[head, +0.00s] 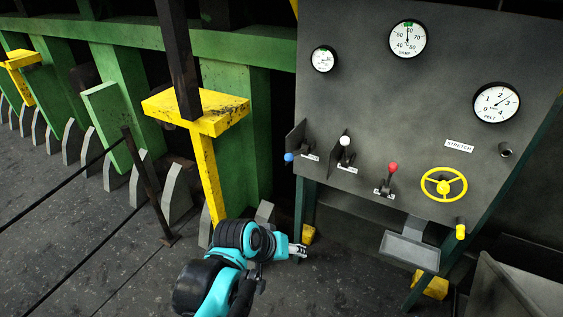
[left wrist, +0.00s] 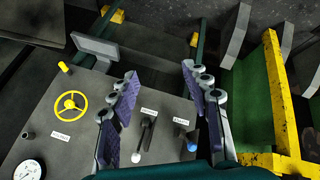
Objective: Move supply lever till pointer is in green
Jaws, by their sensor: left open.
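Three levers stand on the grey panel: a blue-knobbed lever (head: 289,157), a white-knobbed lever (head: 345,141) and a red-knobbed lever (head: 393,168). Their labels are too small to read surely, so I cannot tell which is supply. My left gripper (head: 299,250) is open and empty, below the panel's left edge. In the left wrist view its fingers (left wrist: 160,75) frame the white knob (left wrist: 136,157) and blue knob (left wrist: 192,147). The red lever is hidden there. My right gripper is not in view.
A yellow handwheel (head: 444,184) and a large gauge (head: 497,103) are on the panel's right. A grey tray (head: 410,251) juts out below. A yellow post (head: 207,175) with a flat top stands left of the panel. Open floor lies in front.

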